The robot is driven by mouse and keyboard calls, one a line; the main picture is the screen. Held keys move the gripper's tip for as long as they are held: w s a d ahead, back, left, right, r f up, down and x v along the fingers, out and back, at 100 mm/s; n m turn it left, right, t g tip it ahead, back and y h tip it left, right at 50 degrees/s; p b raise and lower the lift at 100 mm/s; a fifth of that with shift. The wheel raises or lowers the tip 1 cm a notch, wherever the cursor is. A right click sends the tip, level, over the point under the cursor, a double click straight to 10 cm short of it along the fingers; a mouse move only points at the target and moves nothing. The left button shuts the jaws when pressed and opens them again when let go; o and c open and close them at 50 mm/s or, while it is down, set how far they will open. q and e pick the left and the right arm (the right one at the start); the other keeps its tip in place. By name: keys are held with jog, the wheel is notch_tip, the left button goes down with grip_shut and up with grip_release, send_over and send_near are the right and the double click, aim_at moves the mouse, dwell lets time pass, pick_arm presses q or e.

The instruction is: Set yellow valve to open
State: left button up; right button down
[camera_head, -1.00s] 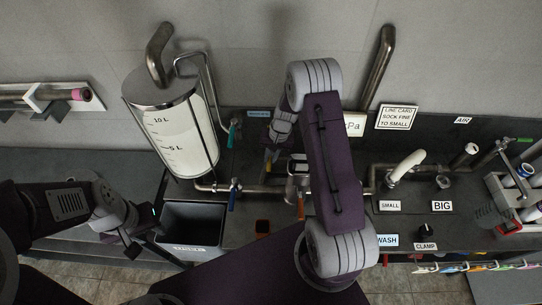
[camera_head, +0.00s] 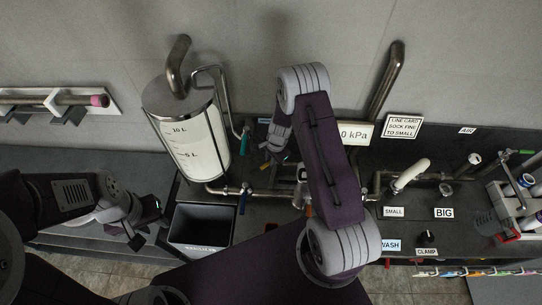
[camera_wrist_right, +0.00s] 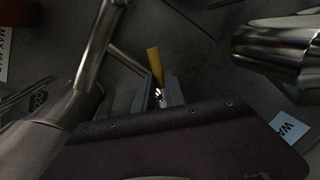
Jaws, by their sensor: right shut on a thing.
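The yellow valve handle (camera_wrist_right: 154,64) stands up between the fingers of my right gripper (camera_wrist_right: 159,93) in the right wrist view. My right gripper is shut on it, and the fingers hide the handle's lower part. In the head view, my right gripper (camera_head: 268,154) is at the pipework right of the tank, with a bit of the yellow handle (camera_head: 265,166) showing beside it. My right arm hides part of the pipes there. My left gripper (camera_head: 143,233) hangs at the lower left beside the dark bin, apart from the valves; its jaw gap is unclear.
A steel-capped tank (camera_head: 195,145) with a litre scale stands left of the valves. An open dark bin (camera_head: 202,225) sits below. Steel pipes flank the gripper in the wrist view.

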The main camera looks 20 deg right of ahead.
jog(key=shift+w+a+m+p, duration=0.1)
jog(key=shift+w+m+p, duration=0.35)
jog(key=shift+m+p, duration=0.5)
jog(key=c, duration=1.4)
grip_release()
jog(key=r, duration=0.3)
jog(key=s+r+p, duration=0.1)
jog(key=r, duration=0.2)
jog(key=r+p, duration=0.1)
jog(key=r, duration=0.2)
jog(key=shift+s, duration=0.4)
jog(key=shift+f, duration=0.1)
